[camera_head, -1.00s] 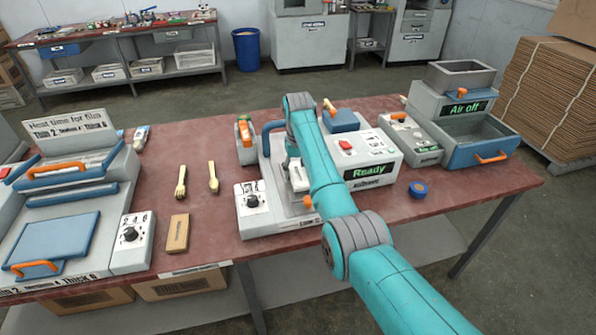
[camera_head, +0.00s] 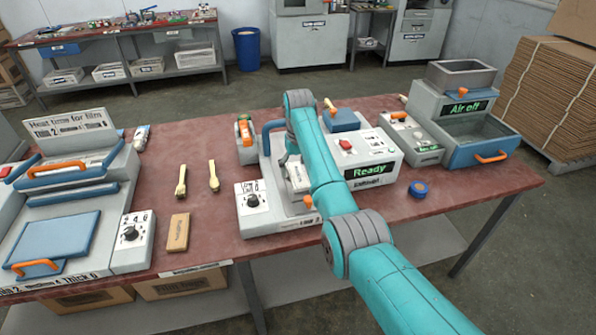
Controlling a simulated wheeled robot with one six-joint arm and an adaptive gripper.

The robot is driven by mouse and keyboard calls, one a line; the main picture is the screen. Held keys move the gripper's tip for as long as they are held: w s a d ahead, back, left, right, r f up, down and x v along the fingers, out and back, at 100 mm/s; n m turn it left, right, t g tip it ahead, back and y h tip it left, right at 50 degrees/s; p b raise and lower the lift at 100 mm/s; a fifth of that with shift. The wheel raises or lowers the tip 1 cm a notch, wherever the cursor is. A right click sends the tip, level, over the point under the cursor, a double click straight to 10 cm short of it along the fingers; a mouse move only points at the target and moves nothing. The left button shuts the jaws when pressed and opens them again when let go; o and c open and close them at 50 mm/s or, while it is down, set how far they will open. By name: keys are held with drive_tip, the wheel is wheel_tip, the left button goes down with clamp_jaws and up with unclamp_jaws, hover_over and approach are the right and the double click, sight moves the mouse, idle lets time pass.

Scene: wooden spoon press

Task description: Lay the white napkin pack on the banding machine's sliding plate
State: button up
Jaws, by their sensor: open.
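The banding machine (camera_head: 375,150), a grey-white unit with a green "Ready" display, stands mid-table. My arm crosses in front of it and hides much of its left half. A pale patch (camera_head: 297,179) shows beside my arm over the machine's left part; I cannot tell whether it is the white napkin pack or the sliding plate. My gripper (camera_head: 290,160) hangs under the wrist above this part, mostly hidden by my arm, and it is open. Whether it touches anything is hidden.
A film sealer (camera_head: 75,205) fills the left end.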

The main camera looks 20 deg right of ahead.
sight(298, 174)
wheel_tip(298, 174, up, 11)
idle(0.4)
